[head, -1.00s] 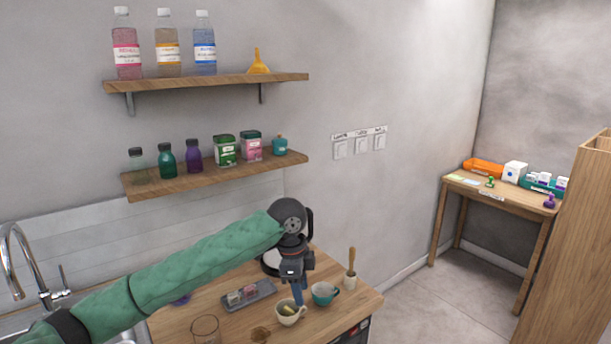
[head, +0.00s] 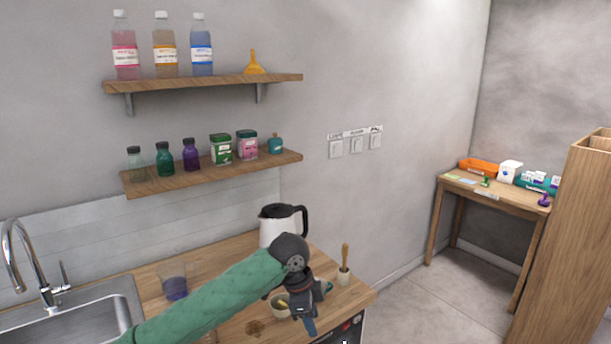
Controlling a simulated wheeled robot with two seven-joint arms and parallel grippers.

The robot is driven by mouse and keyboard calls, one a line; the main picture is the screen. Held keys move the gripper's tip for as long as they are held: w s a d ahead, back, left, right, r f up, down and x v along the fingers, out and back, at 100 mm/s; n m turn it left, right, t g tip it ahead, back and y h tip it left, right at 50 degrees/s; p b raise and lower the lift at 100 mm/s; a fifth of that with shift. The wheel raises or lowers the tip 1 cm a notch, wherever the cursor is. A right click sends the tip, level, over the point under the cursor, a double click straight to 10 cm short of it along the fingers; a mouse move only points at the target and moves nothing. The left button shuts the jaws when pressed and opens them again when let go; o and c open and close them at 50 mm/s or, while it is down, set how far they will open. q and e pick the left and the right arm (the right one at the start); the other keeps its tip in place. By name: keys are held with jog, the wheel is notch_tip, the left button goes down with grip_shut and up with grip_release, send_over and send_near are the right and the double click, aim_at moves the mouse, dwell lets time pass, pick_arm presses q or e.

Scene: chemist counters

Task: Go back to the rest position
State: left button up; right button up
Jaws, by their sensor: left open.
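My left arm, in a green padded sleeve, comes in from the bottom left of the head view and reaches over the wooden counter (head: 232,247). My left gripper (head: 311,328) points down near the counter's front edge. It is open, and I see nothing held in it. A cream cup (head: 279,306) stands just left of the gripper, partly covered by it. A teal cup (head: 327,287) shows a little behind the gripper on its right. My right gripper is not in view.
A white and black kettle (head: 283,222) stands behind the arm. A glass with purple content (head: 175,284) is beside the sink (head: 85,310). A mortar with a pestle (head: 344,270) stands at the counter's right end. A lower shelf (head: 215,173) with jars is above. Open floor lies to the right.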

pick_arm(q)
jog(key=s+a+f+n+t+h, duration=0.2)
jog(key=s+f+n, duration=0.5)
jog(key=s+f, duration=0.5)
jog(key=s+a+f+n+t+y, duration=0.15)
jog(key=s+a+f+n, duration=0.35)
jog(key=s+a, duration=0.55)
jog(key=s+a+f+n+y, duration=0.3)
jog(key=s+a+f+n, duration=0.2)
jog(key=s+a, duration=0.55)
notch_tip(320, 180, down, 25)
jog(key=w+d+g, duration=0.1)
jog(key=w+d, duration=0.1)
jog(key=s+f, duration=0.4)
jog(key=f, duration=0.8)
jog(key=s+f+b, duration=0.1)
jog(key=s+f, duration=0.3)
jog(key=f, duration=0.8)
jog(key=shift+s+f+g, duration=0.25)
jog(key=shift+s+g, duration=0.15)
jog(key=shift+g, duration=0.05)
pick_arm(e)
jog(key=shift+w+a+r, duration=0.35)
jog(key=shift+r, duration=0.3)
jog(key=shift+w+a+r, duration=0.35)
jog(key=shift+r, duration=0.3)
